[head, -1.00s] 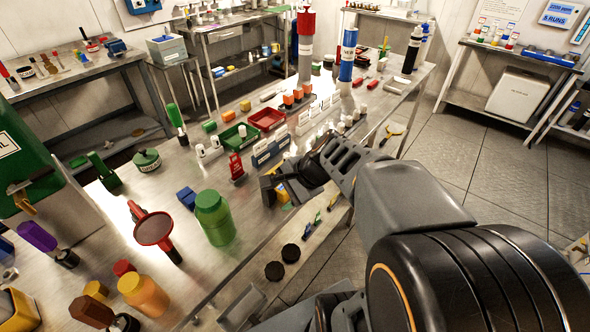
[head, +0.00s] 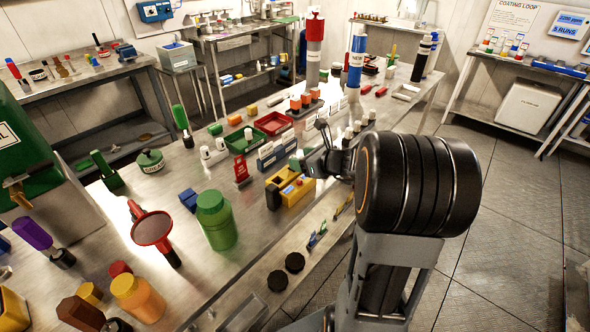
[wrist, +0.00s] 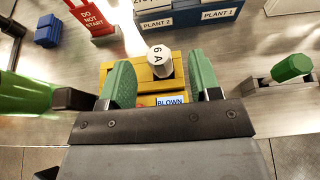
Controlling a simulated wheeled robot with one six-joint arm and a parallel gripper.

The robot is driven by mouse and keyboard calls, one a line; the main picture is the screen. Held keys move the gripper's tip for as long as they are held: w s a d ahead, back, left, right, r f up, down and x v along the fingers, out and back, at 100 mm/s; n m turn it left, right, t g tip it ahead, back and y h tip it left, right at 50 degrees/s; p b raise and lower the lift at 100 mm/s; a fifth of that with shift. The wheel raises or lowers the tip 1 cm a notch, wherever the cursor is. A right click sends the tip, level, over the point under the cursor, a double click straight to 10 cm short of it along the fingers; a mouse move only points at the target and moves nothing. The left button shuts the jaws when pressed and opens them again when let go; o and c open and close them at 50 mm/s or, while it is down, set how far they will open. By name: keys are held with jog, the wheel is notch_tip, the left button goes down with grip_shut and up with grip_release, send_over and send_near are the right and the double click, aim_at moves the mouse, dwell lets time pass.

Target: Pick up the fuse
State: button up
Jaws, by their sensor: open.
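A white cylinder marked "6 A" (wrist: 159,58), which looks like the fuse, stands at a yellow block (wrist: 180,70) in the wrist view. The block's front carries a label reading "BLOWN" (wrist: 170,102). My gripper (wrist: 160,72) is open, with one green finger pad on each side of the cylinder and visible gaps to both. I cannot tell how far the pads are above the block. In the head view the yellow block (head: 298,193) lies near the bench's front edge, beside my gripper (head: 308,163); I cannot make out the cylinder there.
A red "DO NOT START" stand (head: 242,171) and the "PLANT" rack (head: 272,156) stand behind the block. A green jar (head: 215,222) and a blue block (head: 188,199) are to its left. Small items lie along the front edge (head: 317,237).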

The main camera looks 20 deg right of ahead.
jog(key=shift+f+x, duration=0.15)
jog(key=shift+x, duration=1.25)
jog(key=shift+f+x, duration=0.1)
jog(key=shift+x, duration=1.35)
jog(key=shift+s, duration=0.1)
jog(key=shift+c, duration=0.3)
grip_shut()
